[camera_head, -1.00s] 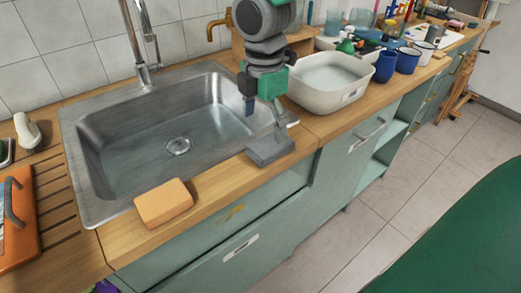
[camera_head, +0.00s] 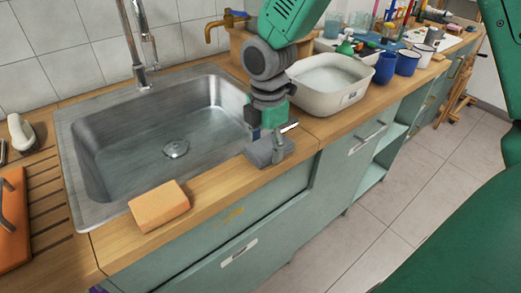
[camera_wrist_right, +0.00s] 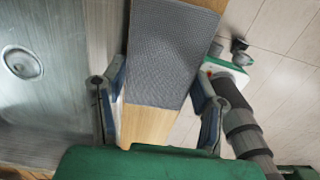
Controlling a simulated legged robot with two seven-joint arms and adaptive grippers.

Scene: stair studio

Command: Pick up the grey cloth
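The grey cloth (camera_head: 259,153) lies as a folded, textured block on the wooden counter's front strip, between the sink and the counter edge. In the right wrist view the cloth (camera_wrist_right: 168,52) fills the upper middle. My right gripper (camera_head: 272,140) points down just over the cloth and covers part of it in the head view. In the right wrist view its fingers (camera_wrist_right: 160,80) are spread, one at each side of the cloth's near end. I cannot tell whether they touch it. My left gripper is not in view.
The steel sink (camera_head: 215,92) is left of the cloth. An orange sponge (camera_head: 158,207) lies on the front strip. A white basin (camera_head: 325,98) and blue mugs (camera_head: 407,62) stand to the right. The counter drops off to drawers and a tiled floor.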

